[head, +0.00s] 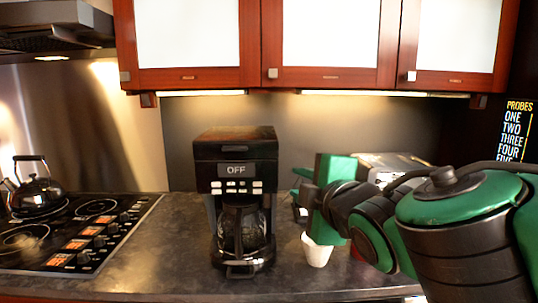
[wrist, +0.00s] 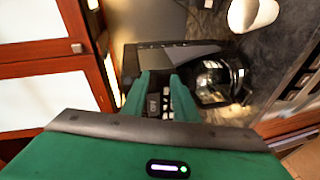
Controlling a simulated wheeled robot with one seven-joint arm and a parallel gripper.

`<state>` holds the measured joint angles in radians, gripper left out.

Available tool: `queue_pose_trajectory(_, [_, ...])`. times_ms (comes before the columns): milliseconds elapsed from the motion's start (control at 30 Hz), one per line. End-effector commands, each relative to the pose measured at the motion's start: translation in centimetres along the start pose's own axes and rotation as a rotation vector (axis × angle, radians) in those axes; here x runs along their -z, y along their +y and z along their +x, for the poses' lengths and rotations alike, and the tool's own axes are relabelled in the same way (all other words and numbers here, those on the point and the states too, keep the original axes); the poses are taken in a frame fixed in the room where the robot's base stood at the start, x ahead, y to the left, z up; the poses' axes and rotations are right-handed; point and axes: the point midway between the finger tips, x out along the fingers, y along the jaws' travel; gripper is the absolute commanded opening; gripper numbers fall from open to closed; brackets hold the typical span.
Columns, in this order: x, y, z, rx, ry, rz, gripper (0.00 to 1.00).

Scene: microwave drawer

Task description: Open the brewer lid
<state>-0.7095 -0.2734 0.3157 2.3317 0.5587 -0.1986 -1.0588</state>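The black coffee brewer (head: 235,150) stands upright on the dark counter, with an "OFF" display and a row of buttons. Its lid (head: 236,133) lies flat on top and looks closed. A glass carafe (head: 240,228) sits in its lower part. My gripper (head: 298,184) is just right of the brewer's upper body, with its fingers pointing left. In the wrist view, my gripper's two green fingers (wrist: 164,84) are apart with nothing held between them. The brewer's display and buttons show between them, and the carafe (wrist: 213,82) is at right. Whether the fingers touch the brewer is unclear.
A white cup (head: 317,251) stands on the counter below my gripper. A metallic toaster-like appliance (head: 395,163) is partly hidden behind my arm. A stove (head: 75,235) with a kettle (head: 38,190) is at left. Wooden cabinets (head: 330,77) hang above. Counter left of the brewer is clear.

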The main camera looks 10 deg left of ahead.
Motion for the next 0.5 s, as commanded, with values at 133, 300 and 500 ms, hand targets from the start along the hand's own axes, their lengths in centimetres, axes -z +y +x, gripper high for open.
queue_pose_trajectory(133, [7.8,1.8,-1.6,-0.111,0.155,-0.137,0.27])
queue_pose_trajectory(300, [10.6,2.9,-2.6,-0.174,0.212,-0.197,0.27])
queue_pose_trajectory(500, [10.6,3.2,-1.0,-0.175,0.207,-0.200,0.27])
